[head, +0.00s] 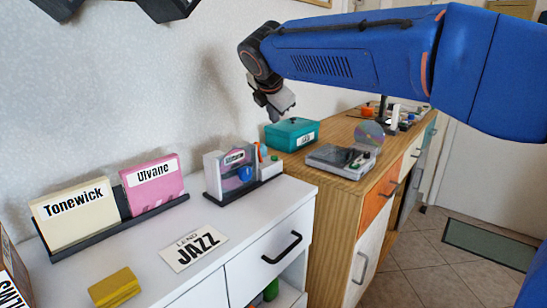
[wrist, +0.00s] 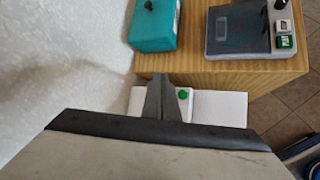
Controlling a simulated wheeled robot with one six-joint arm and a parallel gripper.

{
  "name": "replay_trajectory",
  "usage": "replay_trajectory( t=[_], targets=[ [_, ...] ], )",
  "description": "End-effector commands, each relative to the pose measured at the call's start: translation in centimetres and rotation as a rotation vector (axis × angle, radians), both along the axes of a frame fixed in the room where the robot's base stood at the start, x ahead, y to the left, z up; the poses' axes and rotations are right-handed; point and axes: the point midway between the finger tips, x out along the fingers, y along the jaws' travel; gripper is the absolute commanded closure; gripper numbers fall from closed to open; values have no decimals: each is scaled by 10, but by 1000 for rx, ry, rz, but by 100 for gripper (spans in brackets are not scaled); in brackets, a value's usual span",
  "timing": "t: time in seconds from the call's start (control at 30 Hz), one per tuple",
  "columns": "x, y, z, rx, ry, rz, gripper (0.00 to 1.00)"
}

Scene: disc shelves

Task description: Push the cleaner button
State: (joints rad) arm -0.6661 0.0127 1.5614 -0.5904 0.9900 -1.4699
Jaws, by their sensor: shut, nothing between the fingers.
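A small grey and white device (head: 228,176) with clear walls, a blue round part and a dark base stands at the right end of the white cabinet top in the head view. Its label is too small to read. A green button (wrist: 183,95) shows in the wrist view on a white surface, just right of my fingers. My gripper (head: 280,110) is shut and empty, hanging above and behind the device in the head view. In the wrist view my gripper (wrist: 160,80) hides part of the white surface. I cannot tell its height above the button.
A teal box (head: 291,134) and a grey disc player (head: 337,157) stand on the wooden cabinet beyond. Tonewick (head: 75,213) and Ulvane (head: 152,187) cases stand in a dark rack. A yellow block (head: 114,288) lies in front. The wall is close on the left.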

Motion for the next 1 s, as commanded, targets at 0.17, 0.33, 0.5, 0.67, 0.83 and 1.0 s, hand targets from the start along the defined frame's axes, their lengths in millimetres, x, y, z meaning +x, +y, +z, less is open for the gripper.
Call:
replay_trajectory(
  t=[0.17,0.33,0.5,0.67,0.83,1.0],
  targets=[
    [0,0,-3,0,1,-1,100],
    [0,0,-16,-1,1,0,100],
    [0,0,-36,0,2,-1,100],
    [0,0,-55,0,1,-1,100],
    [0,0,-73,0,1,-1,100],
    [0,0,-84,1,1,-2,100]
  ],
)
